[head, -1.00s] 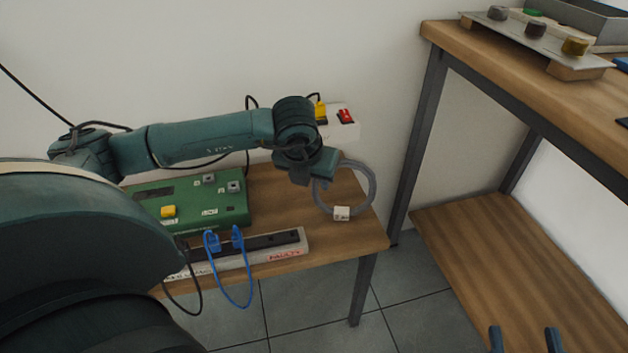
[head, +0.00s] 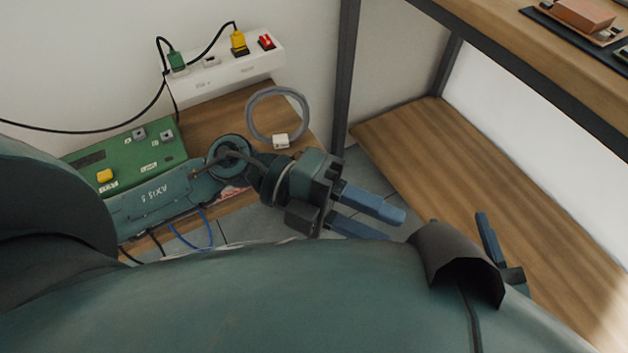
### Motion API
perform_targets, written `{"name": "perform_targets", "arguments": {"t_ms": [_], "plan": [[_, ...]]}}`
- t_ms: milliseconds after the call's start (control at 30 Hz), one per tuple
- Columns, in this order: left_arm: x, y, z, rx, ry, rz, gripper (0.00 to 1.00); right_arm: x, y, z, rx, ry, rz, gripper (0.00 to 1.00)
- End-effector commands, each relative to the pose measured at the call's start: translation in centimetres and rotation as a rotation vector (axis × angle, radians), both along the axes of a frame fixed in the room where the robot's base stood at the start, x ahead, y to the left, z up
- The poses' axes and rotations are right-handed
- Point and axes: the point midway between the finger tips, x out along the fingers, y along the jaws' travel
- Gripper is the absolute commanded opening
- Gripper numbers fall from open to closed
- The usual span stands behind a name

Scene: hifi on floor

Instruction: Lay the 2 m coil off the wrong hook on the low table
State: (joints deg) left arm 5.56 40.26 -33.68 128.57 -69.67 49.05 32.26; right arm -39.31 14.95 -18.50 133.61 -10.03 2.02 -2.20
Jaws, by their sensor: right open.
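The grey cable coil (head: 304,108) with a white tag (head: 281,141) lies on the wooden low table (head: 215,115), near its right end below the white socket strip. My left gripper (head: 397,226) has its two blue fingers apart with nothing between them. It is to the right of and nearer than the coil, past the table's right end, and apart from the coil. My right gripper (head: 488,242) is at the lower right, partly hidden by my own body. One blue finger shows clearly. No hook is clearly seen.
The white socket strip (head: 225,75) with green and yellow plugs and a red switch stands at the table's back. A green board (head: 125,155) lies at left. A workbench leg (head: 346,70) rises right of the coil. A wooden lower shelf (head: 470,180) is bare.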

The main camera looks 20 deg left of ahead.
Motion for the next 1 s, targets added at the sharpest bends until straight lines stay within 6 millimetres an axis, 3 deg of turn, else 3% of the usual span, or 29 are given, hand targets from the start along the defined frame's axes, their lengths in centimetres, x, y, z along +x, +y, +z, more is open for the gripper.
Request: {"name": "perform_targets", "arguments": {"t_ms": [33, 100, 167, 300, 433, 600, 1000], "plan": [[-0.2, -0.6, 1.9, -0.179, 0.106, 0.079, 0.38, 0.0, 0.0, 0.1, 0.001, -0.002, 0.001, 0.49], [1.1, -0.1, 3.9, -0.393, 0.253, 0.236, 0.38, 0.0, 0.1, 0.1, 0.001, -0.002, 0.004, 0.49], [2.6, 1.2, 4.4, -0.536, 0.389, 0.393, 0.38, -0.1, 0.1, 0.1, 0.001, -0.003, 0.005, 0.49], [5.3, 5.2, 1.3, -0.709, 0.705, 0.750, 0.38, -0.1, 0.2, 0.1, 0.001, -0.004, 0.007, 0.49], [5.5, 7.7, -2.8, -0.739, 0.921, 0.968, 0.38, -0.1, 0.2, 0.1, 0.001, -0.004, 0.008, 0.49], [5.0, 8.8, -5.2, -0.731, 1.038, 1.071, 0.38, -0.1, 0.2, 0.1, 0.001, -0.004, 0.008, 0.49], [5.0, 8.8, -5.3, -0.730, 1.042, 1.072, 0.38, -0.1, 0.2, 0.1, 0.000, -0.004, 0.007, 0.49]]}}
